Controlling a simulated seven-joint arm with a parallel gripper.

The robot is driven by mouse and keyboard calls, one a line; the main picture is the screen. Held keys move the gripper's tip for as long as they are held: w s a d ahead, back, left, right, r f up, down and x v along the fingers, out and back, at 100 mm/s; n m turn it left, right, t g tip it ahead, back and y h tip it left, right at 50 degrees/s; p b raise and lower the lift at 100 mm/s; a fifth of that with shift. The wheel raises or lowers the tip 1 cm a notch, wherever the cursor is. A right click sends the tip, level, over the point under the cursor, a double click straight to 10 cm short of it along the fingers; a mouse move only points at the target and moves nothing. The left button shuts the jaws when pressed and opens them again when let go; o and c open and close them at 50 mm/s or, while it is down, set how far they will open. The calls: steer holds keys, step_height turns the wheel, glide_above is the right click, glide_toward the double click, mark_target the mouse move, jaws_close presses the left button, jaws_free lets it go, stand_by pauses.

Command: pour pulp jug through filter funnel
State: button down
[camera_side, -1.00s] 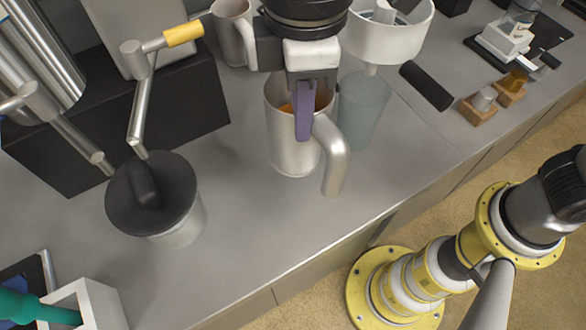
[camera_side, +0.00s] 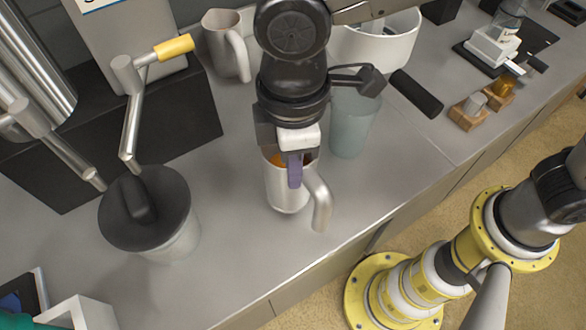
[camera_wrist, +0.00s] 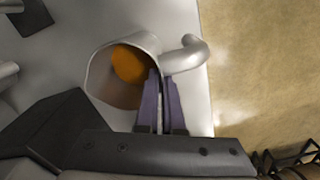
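The pulp jug (camera_side: 281,188) is a metal jug with a curved handle and orange contents. It looks upright at the middle of the counter in the side view. In the wrist view the jug (camera_wrist: 100,75) shows its open mouth and the orange inside. My gripper (camera_side: 294,172) is closed at the rim near the handle, with its purple fingers (camera_wrist: 160,108) close together on the jug wall. The filter funnel (camera_side: 375,48) is white and wide, behind and right of the jug. A translucent pale-blue beaker (camera_side: 351,127) stands by it. My arm hides part of the funnel.
A lidded pot (camera_side: 150,215) stands at left below metal spouts. Another metal pitcher (camera_side: 226,45) is at the back. A black cylinder (camera_side: 416,94) lies right of the beaker. The counter's front edge is close to the jug. The counter between pot and jug is clear.

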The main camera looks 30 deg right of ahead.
steer(key=shift+f, duration=0.75)
steer(key=c, duration=1.1)
jaws_free()
steer(key=shift+o, duration=0.2)
